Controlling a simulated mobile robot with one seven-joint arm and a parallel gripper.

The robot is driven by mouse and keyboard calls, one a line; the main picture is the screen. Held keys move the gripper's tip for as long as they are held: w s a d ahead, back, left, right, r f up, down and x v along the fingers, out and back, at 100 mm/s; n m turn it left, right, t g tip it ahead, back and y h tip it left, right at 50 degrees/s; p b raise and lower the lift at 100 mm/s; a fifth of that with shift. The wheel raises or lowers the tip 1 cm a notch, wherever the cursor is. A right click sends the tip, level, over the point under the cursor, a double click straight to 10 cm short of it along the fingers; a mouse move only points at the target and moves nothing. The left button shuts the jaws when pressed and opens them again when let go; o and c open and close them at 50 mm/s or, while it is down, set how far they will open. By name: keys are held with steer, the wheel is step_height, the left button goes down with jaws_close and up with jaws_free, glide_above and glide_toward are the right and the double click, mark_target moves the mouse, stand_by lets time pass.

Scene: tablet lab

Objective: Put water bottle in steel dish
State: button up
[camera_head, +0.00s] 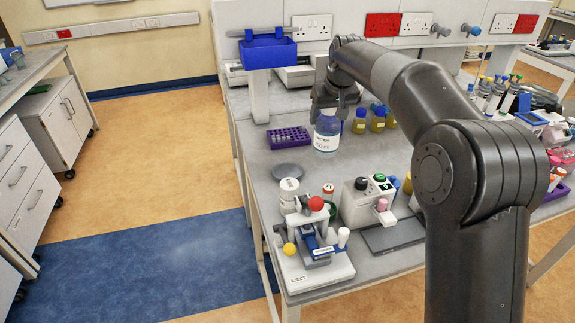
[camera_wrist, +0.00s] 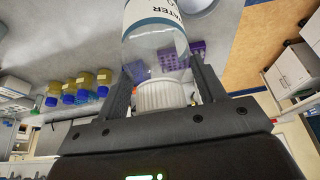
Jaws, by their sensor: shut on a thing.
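The water bottle (camera_head: 327,138), clear with a white label, is upright at the middle of the bench. In the wrist view the bottle (camera_wrist: 155,35) points away from me, its ribbed white cap (camera_wrist: 160,95) between my fingers. My gripper (camera_head: 327,108) is shut on the bottle's cap end from above; its fingers also show in the wrist view (camera_wrist: 164,92). I cannot tell whether the bottle's base touches the bench. The steel dish (camera_head: 288,170), a shallow grey round, lies empty left of and nearer than the bottle. A grey round edge at the wrist view's top looks like the dish (camera_wrist: 199,5).
A purple tube rack (camera_head: 289,138) stands left of the bottle. Several yellow bottles with blue caps (camera_head: 377,123) stand right. A white jar (camera_head: 289,193) and a device with a red ball (camera_head: 316,204) stand in front of the dish. Bare bench lies between bottle and dish.

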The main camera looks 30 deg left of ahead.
steer(key=s+a+f, duration=0.2)
steer(key=a+f, duration=0.8)
steer(key=a, duration=0.1)
steer(key=shift+a+f, duration=0.3)
steer(key=shift+f, duration=0.2)
steer(key=o, duration=1.8)
steer(key=shift+f, duration=0.1)
steer(key=v, duration=1.2)
